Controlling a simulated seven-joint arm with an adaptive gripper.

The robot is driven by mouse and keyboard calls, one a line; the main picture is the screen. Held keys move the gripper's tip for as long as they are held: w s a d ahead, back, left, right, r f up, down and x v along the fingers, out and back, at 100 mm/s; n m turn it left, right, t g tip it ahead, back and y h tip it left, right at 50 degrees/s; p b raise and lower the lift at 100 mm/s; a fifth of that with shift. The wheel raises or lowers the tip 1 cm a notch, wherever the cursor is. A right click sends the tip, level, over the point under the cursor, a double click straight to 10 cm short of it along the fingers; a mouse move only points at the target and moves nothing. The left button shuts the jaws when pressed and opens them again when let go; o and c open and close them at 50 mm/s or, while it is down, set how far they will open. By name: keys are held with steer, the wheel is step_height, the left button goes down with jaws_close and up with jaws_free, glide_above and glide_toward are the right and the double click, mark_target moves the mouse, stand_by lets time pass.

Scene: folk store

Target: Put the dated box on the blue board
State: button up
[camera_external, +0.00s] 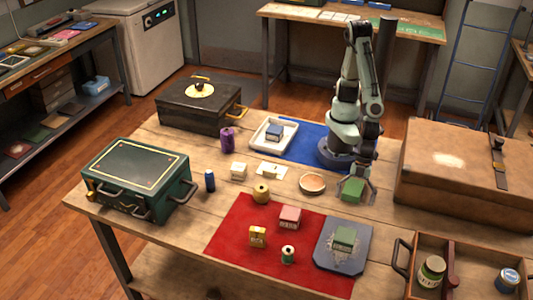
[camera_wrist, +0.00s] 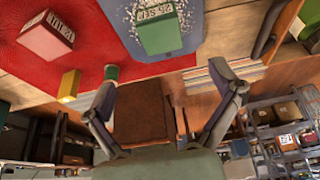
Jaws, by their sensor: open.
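A green box (camera_external: 344,238) with a printed label stands on the slate-blue board (camera_external: 330,262). The box (camera_wrist: 160,35) and board (camera_wrist: 190,42) show at the top of the wrist view. A red box (camera_external: 290,214) with a pale printed label sits left of it on the red cloth; it also shows in the wrist view (camera_wrist: 45,38).
On the red cloth (camera_external: 225,240) are a yellow box (camera_external: 257,236), a green spool (camera_external: 288,255) and a twine ball (camera_external: 261,193). A shallow dish (camera_external: 312,183) stands left of my gripper. A brown case (camera_external: 455,170) and wooden tray (camera_external: 455,287) stand right.

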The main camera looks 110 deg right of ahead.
steer(key=w+d+r+m+h, duration=0.15)
steer(key=d+r, duration=0.25)
steer(key=d, duration=0.6)
steer(key=w+d+r+m+h, duration=0.1)
steer(key=w+d+r+m, duration=0.25)
steer(key=d, duration=0.75)
steer(key=s+d+r+m+g, duration=0.2)
steer(key=s+d+r+g, duration=0.1)
steer(key=s+d, duration=0.8)
steer(key=shift+d+m, duration=0.25)
steer(key=shift+m, duration=0.15)
